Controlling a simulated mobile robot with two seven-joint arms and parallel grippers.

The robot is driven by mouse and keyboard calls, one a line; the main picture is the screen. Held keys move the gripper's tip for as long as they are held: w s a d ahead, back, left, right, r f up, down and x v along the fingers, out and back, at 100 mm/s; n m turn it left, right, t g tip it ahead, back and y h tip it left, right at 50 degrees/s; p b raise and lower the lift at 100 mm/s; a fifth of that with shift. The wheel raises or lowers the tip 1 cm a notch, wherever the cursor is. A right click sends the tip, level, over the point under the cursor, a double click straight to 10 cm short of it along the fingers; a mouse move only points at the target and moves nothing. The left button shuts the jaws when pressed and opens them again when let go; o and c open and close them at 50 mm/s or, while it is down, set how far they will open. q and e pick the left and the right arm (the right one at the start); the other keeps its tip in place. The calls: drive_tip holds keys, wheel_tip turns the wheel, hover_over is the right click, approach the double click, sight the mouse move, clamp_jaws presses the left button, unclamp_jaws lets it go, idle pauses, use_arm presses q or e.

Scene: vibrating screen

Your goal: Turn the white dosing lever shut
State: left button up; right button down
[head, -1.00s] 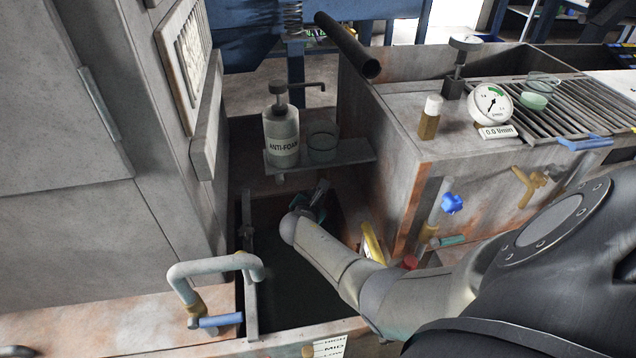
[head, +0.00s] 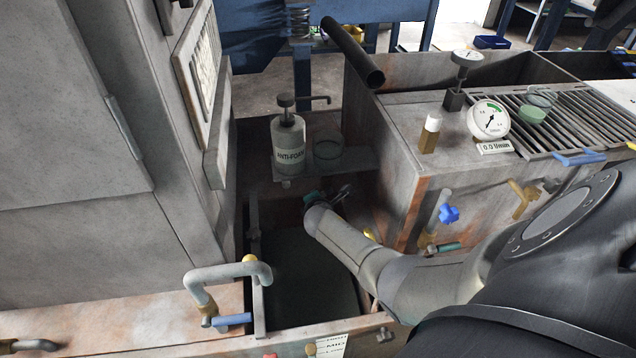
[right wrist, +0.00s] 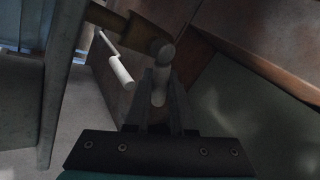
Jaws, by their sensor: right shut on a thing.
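My right gripper (head: 338,194) is below the shelf that holds the anti-foam bottle, over the dark tank, with my forearm partly covering it in the head view. In the right wrist view the right gripper (right wrist: 160,85) is shut on a short pale lever (right wrist: 158,92), taken as the white dosing lever. The lever joins a round pale hub at the end of a brass-brown valve body (right wrist: 125,27). The lever cannot be made out in the head view. My left gripper is not in view.
The anti-foam bottle (head: 288,140) and a glass cup (head: 327,152) stand on the shelf just above my gripper. A dial gauge (head: 488,120) and a blue-handled valve (head: 447,214) are at the right. A bent pipe (head: 225,275) is at lower left.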

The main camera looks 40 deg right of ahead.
drive_tip(key=m+y+p, duration=0.1)
drive_tip(key=r+m+t+y+p, duration=0.1)
drive_tip(key=shift+w+a+r+t+y+p, duration=0.1)
drive_tip(key=shift+a+r+t+y+p, duration=0.1)
drive_tip(key=shift+r+t+y+p, duration=0.15)
use_arm(q)
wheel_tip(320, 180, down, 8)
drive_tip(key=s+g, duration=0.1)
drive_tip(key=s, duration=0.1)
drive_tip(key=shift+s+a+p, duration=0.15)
drive_tip(key=shift+p, duration=0.25)
use_arm(e)
drive_tip(key=shift+r+m+t+y, duration=0.15)
drive_tip(key=shift+m+t+y, duration=0.15)
drive_tip(key=shift+m, duration=0.3)
drive_tip(key=shift+a, duration=0.1)
drive_tip(key=c, duration=0.8)
unclamp_jaws()
drive_tip(key=shift+o, duration=0.2)
drive_tip(key=shift+r, duration=0.1)
